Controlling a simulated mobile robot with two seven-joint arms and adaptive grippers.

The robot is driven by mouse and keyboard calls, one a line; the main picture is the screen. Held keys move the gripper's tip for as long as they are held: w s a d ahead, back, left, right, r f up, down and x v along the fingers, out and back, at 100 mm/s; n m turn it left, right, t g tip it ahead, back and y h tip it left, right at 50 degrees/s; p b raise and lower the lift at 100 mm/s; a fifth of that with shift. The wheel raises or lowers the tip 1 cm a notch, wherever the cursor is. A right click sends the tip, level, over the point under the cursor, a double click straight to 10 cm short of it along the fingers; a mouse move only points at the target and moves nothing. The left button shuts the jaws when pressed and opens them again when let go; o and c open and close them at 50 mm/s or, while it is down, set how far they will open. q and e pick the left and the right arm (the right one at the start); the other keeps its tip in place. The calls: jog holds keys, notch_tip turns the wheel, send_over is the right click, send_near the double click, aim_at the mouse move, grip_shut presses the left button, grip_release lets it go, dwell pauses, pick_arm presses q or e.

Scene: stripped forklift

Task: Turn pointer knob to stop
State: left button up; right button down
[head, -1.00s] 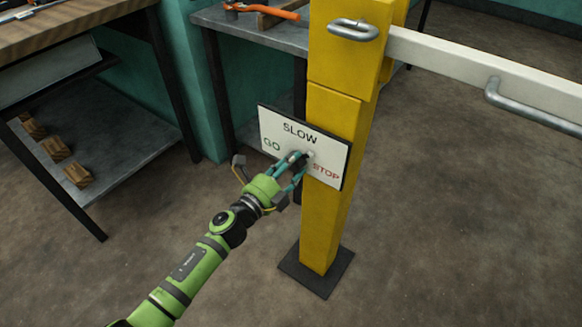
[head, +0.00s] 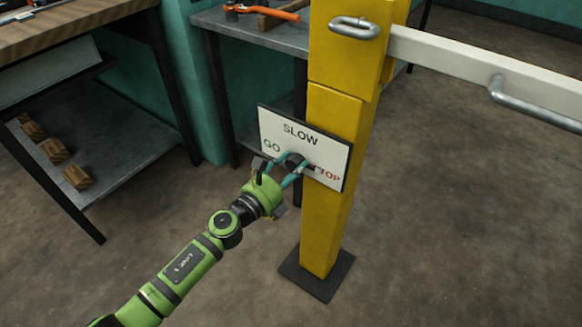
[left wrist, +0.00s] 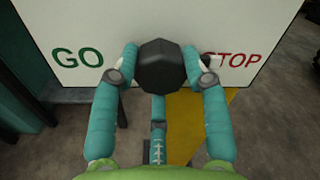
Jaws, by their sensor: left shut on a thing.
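A white sign panel (head: 330,158) reading SLOW, GO and STOP is fixed to a yellow post (head: 328,225). The dark pointer knob (head: 294,159) sits in the middle of the panel, between GO and STOP. In the left wrist view the knob (left wrist: 160,65) shows as a black faceted block between my teal fingers. My left gripper (head: 290,168) is shut on it, with a finger on each side. My right gripper is not in view.
A white barrier bar (head: 450,60) with a metal handle (head: 525,105) runs right from the post. A grey bench (head: 262,36) with an orange-handled tool stands behind. A wooden-topped table (head: 60,32) is at left. Open floor lies around the post's black base plate (head: 316,275).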

pick_arm(q)
jog(key=shift+w+a+r+m, duration=0.15)
jog(key=shift+r+m, duration=0.1)
jog(key=shift+m, duration=0.15)
jog(key=o, duration=1.1)
jog(key=shift+o, duration=0.3)
jog(key=shift+f, duration=0.1)
jog(key=v, duration=1.2)
